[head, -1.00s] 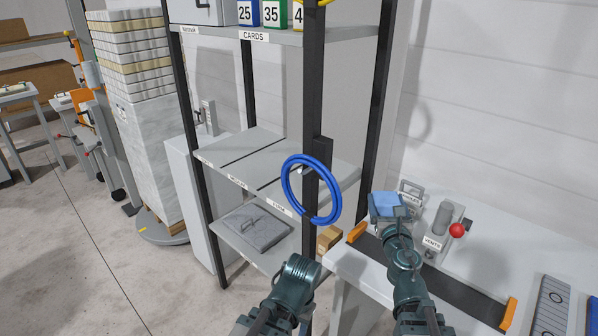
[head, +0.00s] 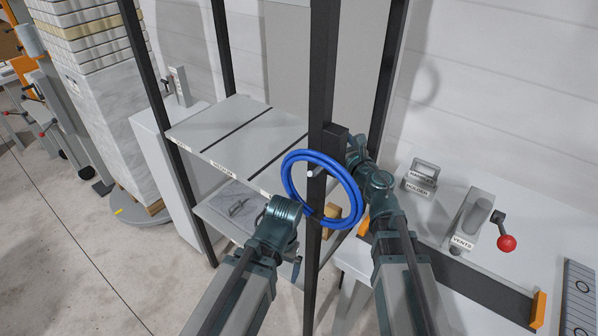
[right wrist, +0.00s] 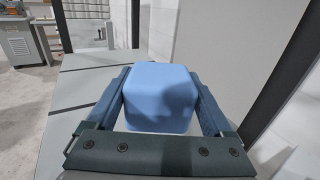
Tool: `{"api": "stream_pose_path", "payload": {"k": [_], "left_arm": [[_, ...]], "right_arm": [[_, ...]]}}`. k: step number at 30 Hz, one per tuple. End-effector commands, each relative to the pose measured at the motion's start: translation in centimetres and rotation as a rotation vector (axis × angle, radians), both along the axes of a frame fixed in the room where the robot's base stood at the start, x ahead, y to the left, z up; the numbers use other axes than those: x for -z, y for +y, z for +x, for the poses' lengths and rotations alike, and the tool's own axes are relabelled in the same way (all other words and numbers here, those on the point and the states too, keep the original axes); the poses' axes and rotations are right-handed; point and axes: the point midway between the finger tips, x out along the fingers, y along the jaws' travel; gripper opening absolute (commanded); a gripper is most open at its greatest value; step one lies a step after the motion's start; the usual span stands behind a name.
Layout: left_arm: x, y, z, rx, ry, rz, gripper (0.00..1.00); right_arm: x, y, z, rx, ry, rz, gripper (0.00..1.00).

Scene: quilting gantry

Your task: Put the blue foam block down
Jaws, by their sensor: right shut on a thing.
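The blue foam block (right wrist: 160,97) fills the middle of the right wrist view, between both fingers of my right gripper (right wrist: 160,82), which is shut on it. Behind it in that view is the grey shelf board (right wrist: 90,88). In the head view my right gripper (head: 354,150) reaches in behind the dark front post, at the right end of the divided middle shelf (head: 225,125); the block is hidden there. I cannot tell whether the block touches the shelf. My left gripper (head: 284,209) is in front of the lower shelf; its fingers do not show clearly.
A blue ring (head: 291,186) hangs on a peg on the dark post (head: 318,90), close to both arms. A grey pad with a handle (head: 238,207) lies on the lower shelf.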

Motion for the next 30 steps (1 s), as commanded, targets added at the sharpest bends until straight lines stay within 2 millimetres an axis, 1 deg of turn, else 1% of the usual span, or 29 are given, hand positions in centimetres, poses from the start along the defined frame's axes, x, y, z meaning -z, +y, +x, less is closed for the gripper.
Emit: {"api": "stream_pose_path", "payload": {"k": [1,4,6,10,15,20,23,30], "left_arm": [[-0.6,0.0,0.0,0.000,0.000,0.000,1.00],[-1.0,0.0,0.0,0.000,0.000,0.000,1.00],[-1.2,0.0,0.0,0.000,0.000,0.000,1.00],[-1.4,0.0,0.0,0.000,0.000,0.000,1.00],[-1.5,0.0,0.0,0.000,0.000,0.000,1.00],[-1.0,0.0,0.0,0.000,0.000,0.000,1.00],[0.0,0.0,0.0,0.000,0.000,0.000,1.00],[3.7,0.0,0.0,0.000,0.000,0.000,1.00]], "right_arm": [[-0.6,1.5,0.7,-0.080,0.000,0.000,0.35],[-1.0,4.4,0.3,-0.236,0.000,0.000,0.35],[-1.2,5.8,-0.2,-0.326,0.000,0.000,0.35],[-1.5,7.5,-1.0,-0.442,0.000,0.000,0.35],[-1.5,8.3,-1.6,-0.499,0.000,0.000,0.35],[-1.0,8.3,-1.7,-0.500,0.000,0.000,0.35],[0.0,8.3,-1.7,-0.499,0.000,0.000,0.35],[3.7,8.3,-1.7,-0.498,0.000,0.000,0.35]]}}
